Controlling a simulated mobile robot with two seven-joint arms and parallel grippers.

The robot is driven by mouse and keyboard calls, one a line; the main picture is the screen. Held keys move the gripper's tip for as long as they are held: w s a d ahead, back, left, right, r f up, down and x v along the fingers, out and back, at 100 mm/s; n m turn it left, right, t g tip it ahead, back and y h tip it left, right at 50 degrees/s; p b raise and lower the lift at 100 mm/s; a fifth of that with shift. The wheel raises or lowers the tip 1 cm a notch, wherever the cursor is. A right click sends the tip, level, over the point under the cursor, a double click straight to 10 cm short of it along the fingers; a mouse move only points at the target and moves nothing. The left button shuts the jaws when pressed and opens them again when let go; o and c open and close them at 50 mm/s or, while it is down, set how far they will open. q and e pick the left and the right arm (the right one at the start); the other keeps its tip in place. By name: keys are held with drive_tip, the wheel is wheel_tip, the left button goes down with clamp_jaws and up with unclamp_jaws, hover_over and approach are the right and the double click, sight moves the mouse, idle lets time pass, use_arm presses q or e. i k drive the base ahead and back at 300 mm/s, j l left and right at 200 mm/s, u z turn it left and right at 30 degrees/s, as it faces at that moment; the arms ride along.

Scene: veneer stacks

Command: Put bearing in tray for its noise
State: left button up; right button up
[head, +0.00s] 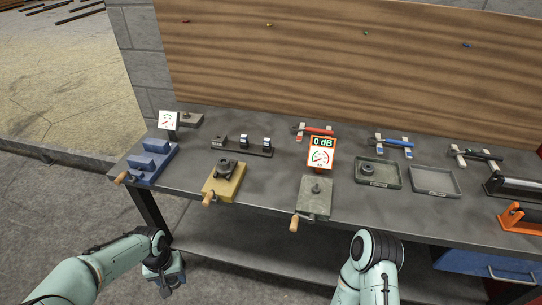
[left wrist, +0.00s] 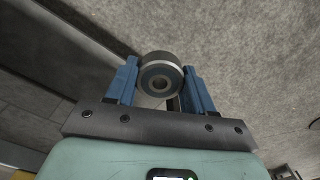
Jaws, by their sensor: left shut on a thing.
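My left gripper (head: 167,284) hangs low in front of the table's front edge in the head view. In the left wrist view its two blue fingers (left wrist: 160,92) are shut on a bearing (left wrist: 153,64), a grey ring with a blue face and a central hole. The head view does not clearly show this bearing. One tray (head: 362,180) holds a dark ring-shaped part (head: 377,170). A second tray (head: 434,181) to its right looks empty. Their labels are too small to read. A meter (head: 321,153) reads 0 dB behind a grey cranked stand (head: 314,198). My right gripper is out of view.
A yellow cranked block (head: 224,182) carries a dark round part. A blue stepped fixture (head: 152,162) stands at the left end, near a small dial (head: 168,120). A rack (head: 242,146), coloured clamp-like tools (head: 393,147) and an orange fixture (head: 520,221) also occupy the table (head: 270,187).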

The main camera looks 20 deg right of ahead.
sight(388, 175)
drive_tip(key=u, duration=0.5)
drive_tip(key=k+l+u, duration=0.1)
drive_tip(key=u, duration=0.85)
drive_tip(key=k+l, duration=0.25)
drive_tip(key=k, duration=0.2)
drive_tip(key=z, duration=0.45)
drive_tip(key=l+z, duration=0.1)
drive_tip(key=z, duration=0.35)
drive_tip(key=l+z, duration=0.1)
drive_tip(key=z, duration=0.85)
drive_tip(key=l+z, duration=0.15)
drive_tip(key=z, duration=0.75)
